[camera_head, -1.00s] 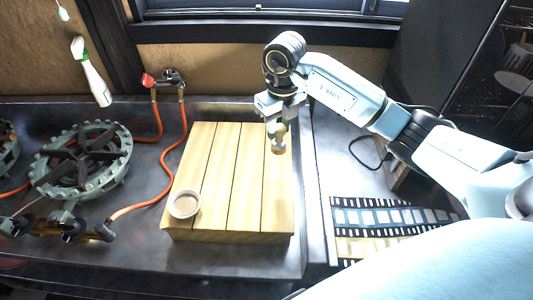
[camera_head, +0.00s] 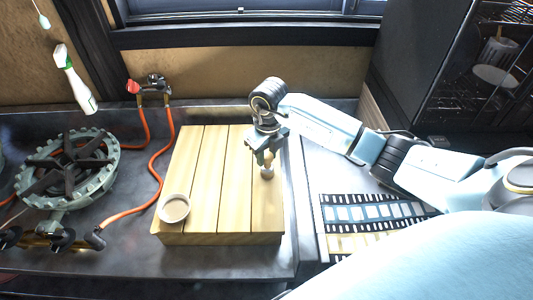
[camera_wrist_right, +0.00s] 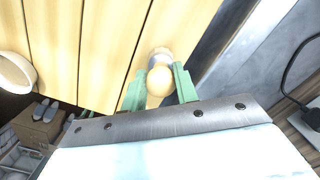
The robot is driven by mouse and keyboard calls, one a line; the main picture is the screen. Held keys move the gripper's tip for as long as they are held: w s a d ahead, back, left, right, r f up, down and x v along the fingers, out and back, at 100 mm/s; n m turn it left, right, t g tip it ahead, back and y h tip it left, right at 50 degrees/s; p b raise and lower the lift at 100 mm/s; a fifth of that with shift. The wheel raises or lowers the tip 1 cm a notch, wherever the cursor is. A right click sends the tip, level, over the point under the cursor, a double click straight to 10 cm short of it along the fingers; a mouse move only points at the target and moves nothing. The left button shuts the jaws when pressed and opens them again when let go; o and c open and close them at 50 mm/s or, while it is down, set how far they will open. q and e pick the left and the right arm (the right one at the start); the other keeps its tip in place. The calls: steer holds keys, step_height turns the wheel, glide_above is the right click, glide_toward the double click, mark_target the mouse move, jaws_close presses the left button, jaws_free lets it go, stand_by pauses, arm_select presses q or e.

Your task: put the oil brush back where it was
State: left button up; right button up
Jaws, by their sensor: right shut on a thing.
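The oil brush (camera_head: 267,172) is a small pale wooden piece with a rounded end. It is upright in my right gripper (camera_head: 265,155), over the right part of the slatted wooden board (camera_head: 205,180). In the right wrist view the brush's round tan end (camera_wrist_right: 160,80) sits between the two green fingers, which are shut on it. I cannot tell whether its lower end touches the board. A small white bowl (camera_head: 174,208) stands on the board's near left corner; part of it shows in the right wrist view (camera_wrist_right: 15,75). My left gripper is not in view.
A gas burner (camera_head: 68,168) with orange hoses (camera_head: 155,150) is left of the board. A white and green spray bottle (camera_head: 75,80) is at the upper left. A film-strip patterned mat (camera_head: 375,212) lies to the right. Most of the board's middle is clear.

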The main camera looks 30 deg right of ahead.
steer(key=o, duration=0.5)
steer(key=shift+f, duration=0.2)
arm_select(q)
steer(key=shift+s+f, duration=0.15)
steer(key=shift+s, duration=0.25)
arm_select(e)
steer(key=o, duration=0.5)
steer(key=shift+c, duration=0.2)
steer(key=shift+r, duration=0.1)
steer(key=shift+r, duration=0.15)
step_height(320, 180, up, 12)
steer(key=shift+s, duration=0.25)
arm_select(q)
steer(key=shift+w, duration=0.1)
